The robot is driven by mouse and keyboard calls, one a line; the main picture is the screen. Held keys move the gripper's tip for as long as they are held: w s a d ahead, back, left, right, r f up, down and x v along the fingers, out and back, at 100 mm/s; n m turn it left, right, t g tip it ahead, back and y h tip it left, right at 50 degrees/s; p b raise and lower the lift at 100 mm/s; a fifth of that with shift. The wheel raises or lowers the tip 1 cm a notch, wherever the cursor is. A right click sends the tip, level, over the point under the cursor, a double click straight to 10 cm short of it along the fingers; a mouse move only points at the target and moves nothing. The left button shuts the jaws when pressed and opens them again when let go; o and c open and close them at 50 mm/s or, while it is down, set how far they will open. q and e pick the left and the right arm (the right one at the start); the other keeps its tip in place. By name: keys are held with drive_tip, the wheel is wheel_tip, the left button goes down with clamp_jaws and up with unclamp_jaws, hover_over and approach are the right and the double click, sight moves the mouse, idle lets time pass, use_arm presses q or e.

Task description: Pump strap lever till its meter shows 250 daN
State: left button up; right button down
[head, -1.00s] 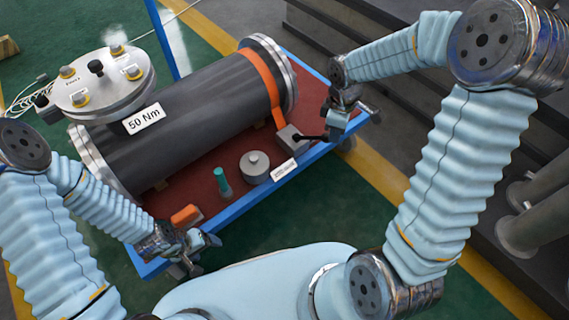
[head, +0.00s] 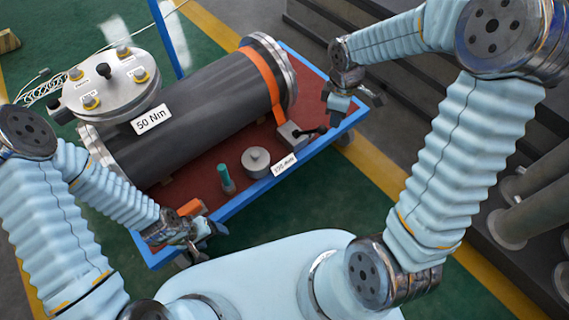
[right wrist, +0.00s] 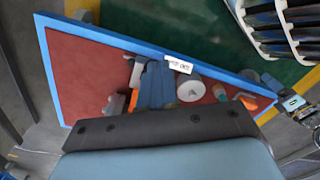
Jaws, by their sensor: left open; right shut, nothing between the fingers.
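The grey ratchet box (head: 290,134) of the orange strap (head: 262,76) sits at the right end of the dark shell. Its short black lever (head: 311,132) points right. The white meter plate (head: 284,165) stands on the tray's front edge; its blurred figure looks like 235 daN, but I cannot be sure. It also shows in the right wrist view (right wrist: 178,64). My right gripper (head: 352,100) is shut and empty, above the tray's right end, apart from the lever. My left gripper (head: 203,234) is open near the tray's front left corner, beside an orange block (head: 190,208).
The dark shell (head: 205,110) lies on the red tray (head: 203,182) with blue edges. A grey round weight (head: 256,162) and a green-topped pin (head: 225,176) stand in front of it. Dark steps (head: 400,120) rise at the right.

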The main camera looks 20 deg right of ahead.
drive_tip(key=shift+f, duration=0.1)
idle(0.5)
drive_tip(key=w+f+b, duration=0.1)
drive_tip(key=w+a+f, duration=0.1)
drive_tip(key=shift+w+f+b, duration=0.15)
drive_tip(key=shift+f+b, duration=0.15)
drive_tip(key=shift+b, duration=0.1)
